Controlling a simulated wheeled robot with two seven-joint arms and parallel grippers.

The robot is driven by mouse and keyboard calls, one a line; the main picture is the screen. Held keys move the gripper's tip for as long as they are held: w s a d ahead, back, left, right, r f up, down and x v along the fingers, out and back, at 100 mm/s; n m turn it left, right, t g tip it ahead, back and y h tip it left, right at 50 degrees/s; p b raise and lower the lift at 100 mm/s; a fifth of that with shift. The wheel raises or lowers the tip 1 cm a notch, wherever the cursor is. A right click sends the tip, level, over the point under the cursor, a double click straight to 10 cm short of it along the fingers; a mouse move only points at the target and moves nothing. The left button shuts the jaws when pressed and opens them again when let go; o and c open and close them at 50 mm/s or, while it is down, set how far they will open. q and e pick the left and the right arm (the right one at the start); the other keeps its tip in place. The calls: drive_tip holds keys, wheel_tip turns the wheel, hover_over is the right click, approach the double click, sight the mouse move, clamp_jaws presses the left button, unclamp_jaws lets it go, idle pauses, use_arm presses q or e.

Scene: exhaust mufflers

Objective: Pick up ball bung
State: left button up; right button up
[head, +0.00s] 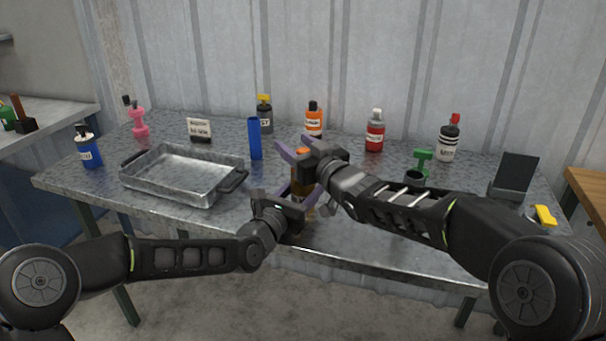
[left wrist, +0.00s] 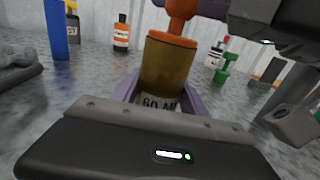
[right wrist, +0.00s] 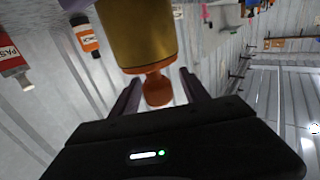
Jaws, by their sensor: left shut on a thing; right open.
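The ball bung (right wrist: 157,90) is orange, a round knob on a short neck, seated in the top of an amber bottle with an orange rim (right wrist: 138,36). In the head view only a bit of its orange (head: 302,151) shows between my grippers. My left gripper (head: 298,192) is shut on the bottle, which also shows in the left wrist view (left wrist: 168,66), near its "60 ML" label, and holds it roughly upright. My right gripper (head: 297,148) is open. In the right wrist view its fingers lie on either side of the bung with gaps visible.
A metal tray (head: 128,182) stands at left. A blue cylinder (head: 254,138), orange-labelled bottle (head: 314,120), red bottle (head: 375,131) and white-labelled bottle (head: 449,142) stand behind. A green object (head: 423,160) and dark stand (head: 514,175) are at right. The front middle is crowded by my arms.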

drive_tip(key=shift+c, duration=0.4)
clamp_jaws()
idle(0.5)
idle(0.4)
